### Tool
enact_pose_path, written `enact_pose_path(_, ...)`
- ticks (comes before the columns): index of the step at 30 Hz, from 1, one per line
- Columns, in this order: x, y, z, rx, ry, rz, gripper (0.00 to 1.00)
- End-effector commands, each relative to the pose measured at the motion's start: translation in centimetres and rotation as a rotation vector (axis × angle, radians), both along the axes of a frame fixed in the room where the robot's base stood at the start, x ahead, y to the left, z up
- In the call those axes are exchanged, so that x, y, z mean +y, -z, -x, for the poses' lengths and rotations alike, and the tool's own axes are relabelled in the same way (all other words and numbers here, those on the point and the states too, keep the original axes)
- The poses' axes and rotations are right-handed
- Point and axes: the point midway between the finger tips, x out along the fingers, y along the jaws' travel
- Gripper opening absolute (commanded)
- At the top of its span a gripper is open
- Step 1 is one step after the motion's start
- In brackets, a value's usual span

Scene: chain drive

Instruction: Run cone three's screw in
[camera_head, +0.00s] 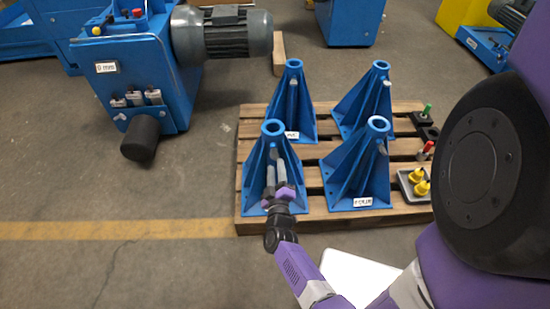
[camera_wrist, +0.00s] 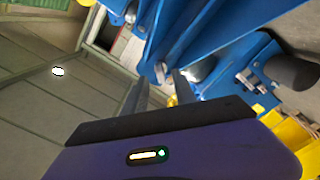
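Several blue cone-shaped stands are on a wooden pallet in the head view. My gripper (camera_head: 275,158) is in front of the front left cone (camera_head: 258,165), its two grey fingers pointing up along the cone's face. A small grey round screw head (camera_wrist: 160,72) shows at the blue cone between the fingertips; contact cannot be told.
The pallet (camera_head: 305,217) also bears a back left cone (camera_head: 292,95), a back right cone (camera_head: 366,95) and a grey tray with yellow parts (camera_head: 421,187) at its right. A blue machine with a grey motor (camera_head: 225,35) stands at back left. The floor at left is clear.

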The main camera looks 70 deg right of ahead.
Motion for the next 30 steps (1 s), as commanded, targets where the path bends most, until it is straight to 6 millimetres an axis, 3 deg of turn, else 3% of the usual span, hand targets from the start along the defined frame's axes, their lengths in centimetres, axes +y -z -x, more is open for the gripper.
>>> enact_pose_path(6,-3.3,0.1,-1.3,-0.001,0.001,0.002,0.33)
enact_pose_path(12,-5.2,0.1,-2.1,-0.001,0.0,0.0,0.33)
enact_pose_path(23,-5.5,0.0,-2.3,-0.001,-0.002,-0.001,0.33)
enact_pose_path(28,-5.5,0.0,-2.3,-0.001,-0.002,-0.001,0.0)
enact_pose_path(30,-5.5,0.0,-2.3,-0.001,-0.002,-0.001,0.0)
